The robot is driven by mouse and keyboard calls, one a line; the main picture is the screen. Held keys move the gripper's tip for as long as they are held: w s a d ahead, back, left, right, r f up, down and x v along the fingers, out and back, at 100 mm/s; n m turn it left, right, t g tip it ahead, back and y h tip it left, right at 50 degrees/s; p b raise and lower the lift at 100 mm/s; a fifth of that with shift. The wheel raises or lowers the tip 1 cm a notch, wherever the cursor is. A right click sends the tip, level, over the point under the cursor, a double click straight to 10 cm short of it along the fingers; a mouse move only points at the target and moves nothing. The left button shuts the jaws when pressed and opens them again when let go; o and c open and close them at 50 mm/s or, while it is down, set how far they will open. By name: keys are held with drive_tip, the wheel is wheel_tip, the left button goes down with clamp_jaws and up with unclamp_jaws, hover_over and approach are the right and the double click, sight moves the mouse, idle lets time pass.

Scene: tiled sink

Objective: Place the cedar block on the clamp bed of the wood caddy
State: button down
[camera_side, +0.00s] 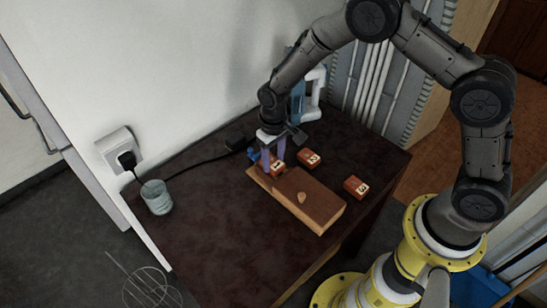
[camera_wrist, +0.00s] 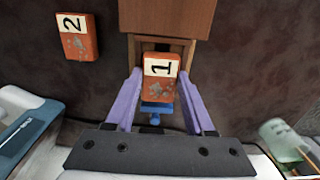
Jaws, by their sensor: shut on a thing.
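The cedar block (camera_wrist: 160,90), orange-red with a white label reading 1, is between the two purple fingers of my gripper (camera_wrist: 160,76), which is shut on it. In the side view the block (camera_side: 278,168) shows at the far left end of the wood caddy (camera_side: 318,205), a long brown wooden box. The wrist view shows the block over the open frame end of the caddy (camera_wrist: 165,18), in front of the dark clamp bed, with a blue clamp part (camera_wrist: 156,110) just below it. I cannot tell whether the block rests on the bed or is slightly above it.
Two similar blocks, labelled 2 (camera_side: 309,158) and another number (camera_side: 356,186), lie on the dark table (camera_side: 215,225) beside the caddy. A tin cup (camera_side: 157,198) stands at the left edge. A blue and white appliance (camera_side: 312,95) stands behind. The front left table is clear.

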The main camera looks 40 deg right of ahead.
drive_tip(key=shift+c, duration=1.3)
unclamp_jaws()
drive_tip(key=shift+r, duration=0.1)
wheel_tip(320, 180, up, 12)
wheel_tip(320, 180, up, 10)
drive_tip(key=t, duration=0.2)
hover_over(274, 162)
drive_tip(key=s+d, duration=0.3)
drive_tip(key=s, duration=0.2)
drive_tip(key=s+d+r+t, duration=0.1)
drive_tip(key=s+d+r, duration=0.1)
drive_tip(key=s, duration=0.9)
drive_tip(key=s+d+r+t, duration=0.2)
drive_tip(key=s+r, duration=0.2)
drive_tip(key=s, duration=0.7)
drive_tip(key=shift+d+r+t, duration=0.3)
drive_tip(key=shift+d+r, duration=0.1)
